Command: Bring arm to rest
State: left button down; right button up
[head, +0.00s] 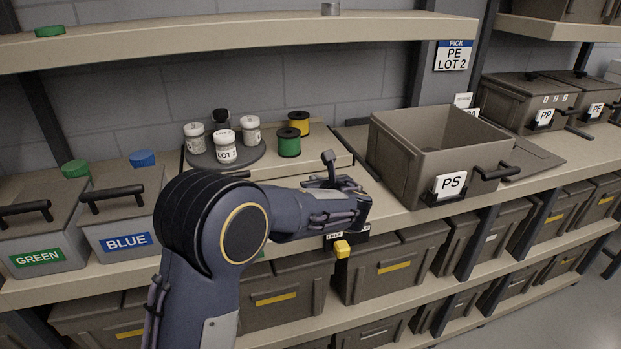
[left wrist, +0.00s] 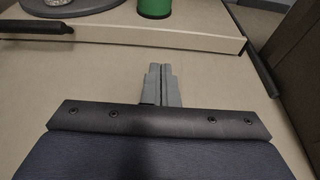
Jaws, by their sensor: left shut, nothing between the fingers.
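My left arm (head: 215,240) reaches in from the bottom of the head view, bent at its elbow, with its hand over the front of the middle shelf. My left gripper shows in the left wrist view (left wrist: 161,84) with its two grey fingers together and nothing between them. My right gripper is in neither view.
A round dark tray (head: 250,158) holds several white jars. A green spool (head: 289,142) and a yellow spool (head: 300,121) stand beside it. Bins labelled GREEN (head: 35,258) and BLUE (head: 125,240) stand left. An upper shelf (head: 240,32) runs above; lidded bins (head: 395,268) fill the shelf below.

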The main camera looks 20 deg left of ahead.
pick_arm(q)
jog(key=shift+v, duration=0.9)
jog(key=s+a+n+g, duration=0.1)
jog(key=s+a+n, duration=0.1)
jog(key=s+a, duration=0.1)
jog(key=s+a+n+g, duration=0.2)
jog(key=s+a+n, duration=0.1)
jog(key=shift+s+a+f+p, duration=0.1)
jog(key=shift+a+p, duration=0.15)
jog(key=shift+p, duration=0.1)
jog(key=s+a+n, duration=0.1)
jog(key=s+a+n+g+h, duration=0.1)
jog(key=s+n, duration=0.1)
jog(key=s+a+n, duration=0.1)
jog(key=s, duration=0.1)
jog(key=shift+s+a+f+g+p, duration=0.2)
jog(key=shift+a+f+g+p, duration=0.1)
jog(key=shift+g, duration=0.1)
jog(key=s+f+n+g+h+p, duration=0.1)
jog(key=s+n+g+h+p, duration=0.15)
jog(key=s+n+h, duration=0.95)
jog(key=s+d+n, duration=0.4)
jog(key=s+n, duration=0.1)
jog(key=s, duration=0.3)
jog(key=s+d+n+y, duration=0.1)
jog(key=s+d+n, duration=0.3)
jog(key=s, duration=0.5)
jog(key=shift+s+n+t, duration=0.25)
jog(key=shift+n+t, duration=0.2)
jog(key=shift+n, duration=0.05)
